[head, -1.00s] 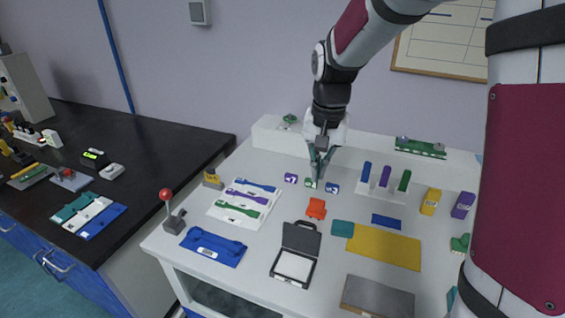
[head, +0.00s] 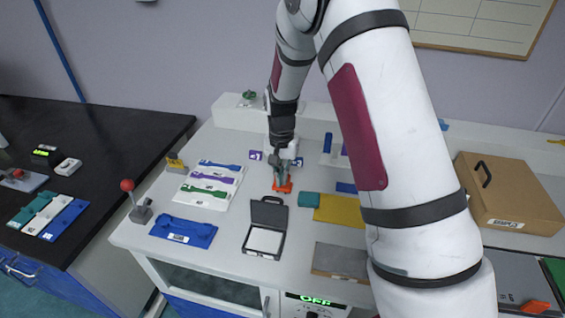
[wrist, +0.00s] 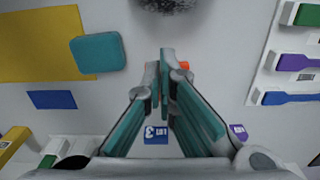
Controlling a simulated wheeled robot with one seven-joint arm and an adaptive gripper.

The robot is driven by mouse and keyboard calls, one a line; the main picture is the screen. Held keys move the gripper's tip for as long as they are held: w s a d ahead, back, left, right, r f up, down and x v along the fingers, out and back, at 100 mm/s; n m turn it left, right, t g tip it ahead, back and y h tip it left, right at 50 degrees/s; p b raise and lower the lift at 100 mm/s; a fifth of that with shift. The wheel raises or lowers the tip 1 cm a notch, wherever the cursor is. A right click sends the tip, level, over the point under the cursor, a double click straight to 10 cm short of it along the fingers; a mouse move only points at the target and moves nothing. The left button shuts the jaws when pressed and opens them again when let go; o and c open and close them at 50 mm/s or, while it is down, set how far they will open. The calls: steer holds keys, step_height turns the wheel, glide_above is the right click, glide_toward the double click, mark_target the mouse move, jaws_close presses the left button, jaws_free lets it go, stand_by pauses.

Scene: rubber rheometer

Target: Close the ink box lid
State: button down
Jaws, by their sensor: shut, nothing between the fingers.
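The ink box (head: 265,241) is a small black case with a white pad inside, lying on the white table. Its lid (head: 269,213) stands raised at the back edge, tilted open. My gripper (head: 283,186) is behind and slightly right of the lid, apart from it, low over the orange object (head: 284,188). In the wrist view my gripper (wrist: 166,52) has its teal-padded fingers together and empty. A dark, blurred shape shows at the top edge of that view; I cannot tell what it is.
A teal block (head: 309,199) and yellow mat (head: 338,210) lie right of the box. A grey slab (head: 340,260) is at front right, a blue tray (head: 183,231) at left. A red-knobbed lever (head: 140,212) stands at the left edge. Table between blue tray and box is clear.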

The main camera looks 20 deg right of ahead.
mark_target(271, 208)
step_height(271, 208, down, 2)
steer(key=shift+s, duration=0.1)
steer(key=shift+s+a+r+p, duration=0.35)
steer(key=shift+s+a, duration=0.05)
steer(key=shift+s, duration=0.15)
steer(key=shift+s+a+r+p, duration=0.35)
steer(key=shift+s, duration=0.15)
steer(key=shift+s+a+r, duration=0.1)
steer(key=shift+s+a, duration=0.3)
steer(key=shift+r, duration=0.1)
